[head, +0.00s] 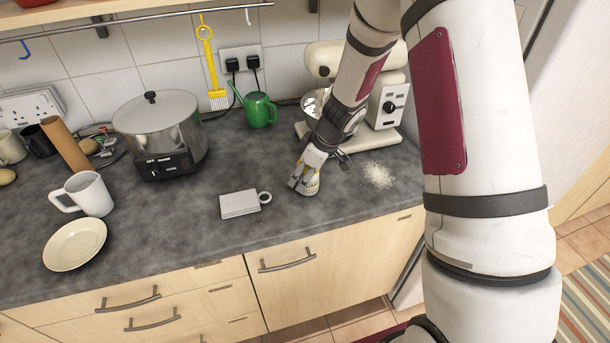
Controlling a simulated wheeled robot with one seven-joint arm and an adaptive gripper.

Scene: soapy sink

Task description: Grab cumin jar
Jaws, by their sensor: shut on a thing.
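My gripper (303,182) is low over the grey worktop, near its front edge and in front of the stand mixer. It is shut on a small pale jar (312,186), which the fingers partly cover. The jar is at or just above the worktop; I cannot tell whether it touches. Its label cannot be read, so I cannot confirm that it is the cumin jar.
A white block-like object with a ring (239,204) lies left of my gripper. White powder (379,174) is spilled to the right. A stand mixer (388,105), green watering can (259,109), steel cooker (159,130), white mug (88,194) and plate (75,245) stand around.

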